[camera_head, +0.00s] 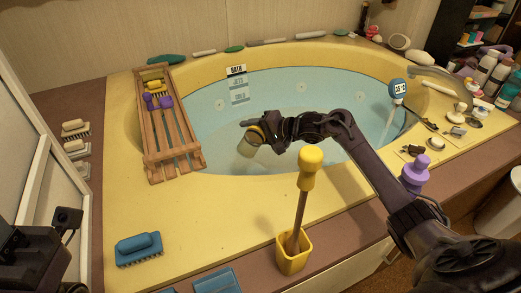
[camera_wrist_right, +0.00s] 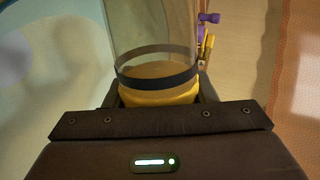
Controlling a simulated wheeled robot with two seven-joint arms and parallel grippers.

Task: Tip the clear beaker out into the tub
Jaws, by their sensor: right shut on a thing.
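My right gripper (camera_head: 264,133) is shut on the clear beaker (camera_head: 246,148), holding it by its yellow end. In the right wrist view the beaker (camera_wrist_right: 155,45) has a see-through wall, a dark band and a yellow base between my fingers. In the head view its clear part points down and to the left, so it looks tipped. It is in the air over the near inner side of the tub (camera_head: 215,165). I cannot tell whether anything is in it. A dark part of my left arm shows at the lower left; its fingers are not clear.
A wooden rack (camera_head: 158,140) with yellow and purple items lies across the tub's left side. A yellow-headed tool (camera_head: 311,165) stands in a yellow holder (camera_head: 293,252) at the front. A blue brush (camera_head: 139,248) sits on the left rim. A round thermometer (camera_head: 398,88) is at the right.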

